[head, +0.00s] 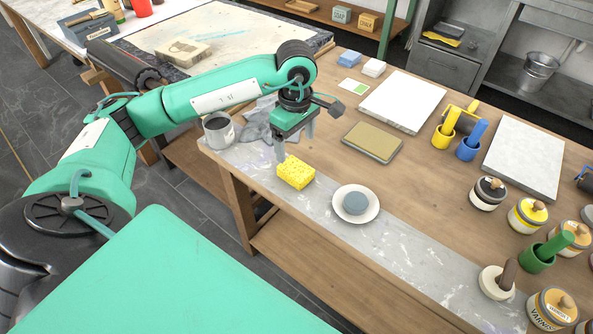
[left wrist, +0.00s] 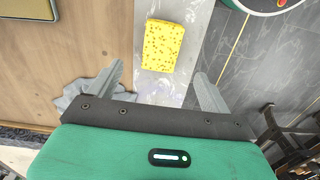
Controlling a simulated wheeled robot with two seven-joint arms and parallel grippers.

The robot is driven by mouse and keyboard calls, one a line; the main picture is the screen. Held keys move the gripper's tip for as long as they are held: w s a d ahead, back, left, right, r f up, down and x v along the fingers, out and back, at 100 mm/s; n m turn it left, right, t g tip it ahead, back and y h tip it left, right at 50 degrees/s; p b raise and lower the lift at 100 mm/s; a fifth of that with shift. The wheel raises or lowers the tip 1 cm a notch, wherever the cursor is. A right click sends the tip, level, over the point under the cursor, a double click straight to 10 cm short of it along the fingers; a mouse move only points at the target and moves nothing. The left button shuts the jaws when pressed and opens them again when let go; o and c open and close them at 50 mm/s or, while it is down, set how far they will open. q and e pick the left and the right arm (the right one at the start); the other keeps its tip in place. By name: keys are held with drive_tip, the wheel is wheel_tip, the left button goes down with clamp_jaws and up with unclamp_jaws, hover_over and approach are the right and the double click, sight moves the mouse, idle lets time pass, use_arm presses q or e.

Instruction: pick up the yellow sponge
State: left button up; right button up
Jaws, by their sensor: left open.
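The yellow sponge (head: 296,172) lies on the grey strip along the near edge of the wooden table, towards its left end. My left gripper (head: 296,148) is just above and behind the sponge, pointing down, open and empty. In the left wrist view the sponge (left wrist: 162,46) lies beyond the fingertips and between their lines, and the open fingers of the left gripper (left wrist: 162,80) stand wide apart. The sponge is fully visible there. My right gripper is not in view.
A metal can (head: 218,131) and a crumpled grey cloth (head: 257,128) lie left of the sponge. A white dish (head: 339,215) with a blue-grey puck (head: 355,203) stands to its right. A tan pad (head: 372,142) lies behind. Pots and jars crowd the right side.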

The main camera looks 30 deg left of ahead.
sight(296, 168)
use_arm(q)
wheel_tip(296, 168, down, 10)
drive_tip(key=shift+r, duration=0.15)
drive_tip(key=c, duration=1.1)
